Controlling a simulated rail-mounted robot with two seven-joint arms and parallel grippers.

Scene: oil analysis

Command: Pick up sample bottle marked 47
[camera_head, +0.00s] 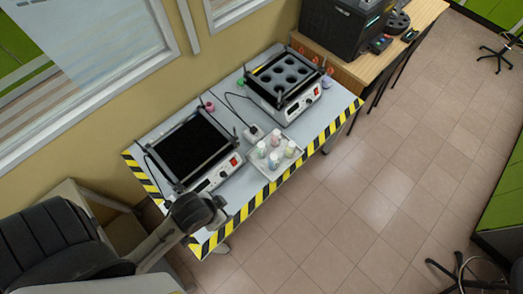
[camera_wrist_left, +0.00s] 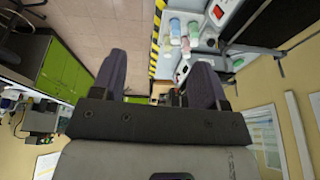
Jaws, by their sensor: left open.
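Several small sample bottles with white caps and pale coloured bodies stand on a white tray (camera_head: 254,164) near the table's front edge. They include a greenish bottle (camera_head: 261,149) and a pinkish bottle (camera_head: 274,161); no number is readable, so I cannot tell which is 47. My left gripper (camera_wrist_left: 158,78) is open and empty, apart from the bottles. In the head view, the dark end of my left arm is left of the tray. My right gripper is out of view.
A device with a dark flat top (camera_head: 192,150) stands left of the tray. Striped tape (camera_head: 312,148) marks the table edge; the floor in front is clear.

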